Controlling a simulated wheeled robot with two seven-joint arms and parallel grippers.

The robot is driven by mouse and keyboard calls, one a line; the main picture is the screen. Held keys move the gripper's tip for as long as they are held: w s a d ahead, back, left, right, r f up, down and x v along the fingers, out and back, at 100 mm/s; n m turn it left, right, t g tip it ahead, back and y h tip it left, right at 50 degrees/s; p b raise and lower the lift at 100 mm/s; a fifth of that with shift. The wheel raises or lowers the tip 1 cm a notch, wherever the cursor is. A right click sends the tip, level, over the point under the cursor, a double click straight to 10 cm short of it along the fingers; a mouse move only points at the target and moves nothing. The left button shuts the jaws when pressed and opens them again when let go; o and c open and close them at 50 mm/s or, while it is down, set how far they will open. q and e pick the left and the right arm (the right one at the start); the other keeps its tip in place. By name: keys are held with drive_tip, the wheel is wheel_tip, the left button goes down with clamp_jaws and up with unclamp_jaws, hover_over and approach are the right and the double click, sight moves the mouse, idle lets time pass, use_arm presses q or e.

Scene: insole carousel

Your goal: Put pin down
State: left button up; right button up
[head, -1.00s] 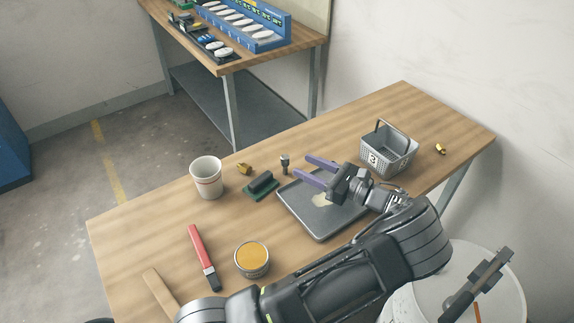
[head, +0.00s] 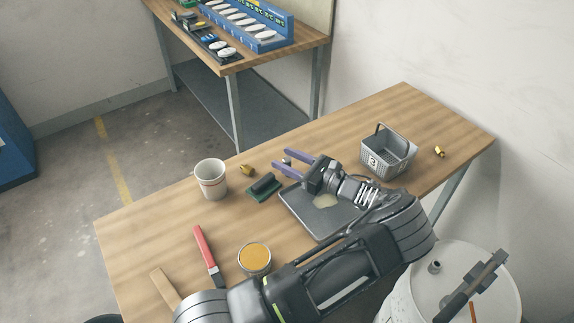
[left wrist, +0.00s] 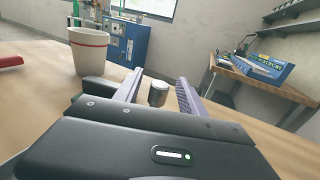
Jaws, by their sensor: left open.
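The pin (head: 288,160) is a small grey metal cylinder on the wooden table, just past the far edge of the dark tray. My left gripper (head: 281,160) has two purple fingers and is open, with one finger on each side of the pin. In the left wrist view the pin (left wrist: 158,94) appears upright between the spread fingers, with a gap on both sides. Its lower end is hidden behind the gripper body. My right gripper is not in view.
A dark tray (head: 310,222) lies under my left wrist. A green-based dark block (head: 263,187), a brass piece (head: 246,170) and a white cup (head: 210,180) stand left of the fingers. A grey basket (head: 386,160) stands right. The table's front left holds a red-handled brush (head: 205,250) and an orange-filled tin (head: 254,258).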

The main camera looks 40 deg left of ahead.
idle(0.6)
use_arm(q)
clamp_jaws()
idle(0.3)
